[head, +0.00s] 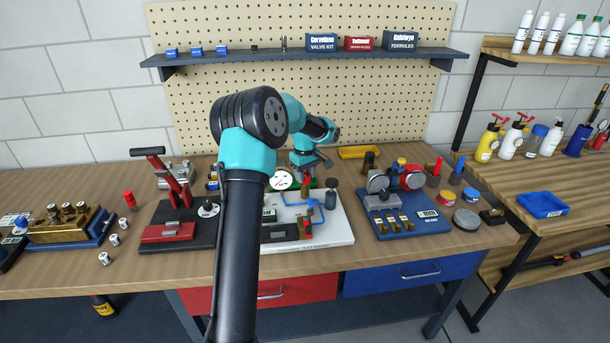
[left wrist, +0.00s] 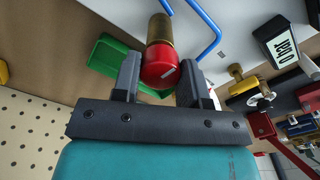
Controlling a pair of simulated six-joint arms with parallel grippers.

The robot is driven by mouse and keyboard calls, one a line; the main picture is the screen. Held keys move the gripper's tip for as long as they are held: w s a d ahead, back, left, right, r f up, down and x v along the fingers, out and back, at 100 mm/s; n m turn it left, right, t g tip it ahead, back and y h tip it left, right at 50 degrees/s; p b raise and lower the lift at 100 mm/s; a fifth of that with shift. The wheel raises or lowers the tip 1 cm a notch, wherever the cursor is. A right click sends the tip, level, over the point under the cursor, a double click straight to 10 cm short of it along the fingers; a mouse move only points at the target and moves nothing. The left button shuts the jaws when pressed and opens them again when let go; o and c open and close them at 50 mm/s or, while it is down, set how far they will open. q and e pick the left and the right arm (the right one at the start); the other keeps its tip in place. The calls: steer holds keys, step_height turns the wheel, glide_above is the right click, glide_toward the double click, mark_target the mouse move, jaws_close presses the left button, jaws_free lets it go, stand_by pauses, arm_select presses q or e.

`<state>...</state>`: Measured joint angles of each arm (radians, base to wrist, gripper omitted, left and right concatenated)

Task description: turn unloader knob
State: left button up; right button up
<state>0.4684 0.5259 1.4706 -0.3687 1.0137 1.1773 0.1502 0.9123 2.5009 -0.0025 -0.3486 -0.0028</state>
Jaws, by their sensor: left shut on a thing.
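The unloader knob (left wrist: 159,67) is a red cap with a white mark on its face, on a brass-coloured body (left wrist: 160,32). My left gripper (left wrist: 160,75) has one dark finger on each side of the knob and is shut on it. In the head view the knob (head: 306,181) is a small red spot on the white board (head: 335,232), just below my left gripper (head: 308,168). My left forearm hides part of the board. My right gripper is not in view.
A round white gauge (head: 282,180) and blue tubing (head: 312,204) sit close by on the board. A red lever press (head: 172,180) stands to the left and a blue fixture (head: 412,222) to the right. The bench's front strip is mostly clear.

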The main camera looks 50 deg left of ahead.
mark_target(305, 175)
arm_select(q)
steer(key=shift+n, duration=1.4)
steer(key=o, duration=0.9)
step_height(305, 175, up, 18)
steer(key=shift+f, duration=0.25)
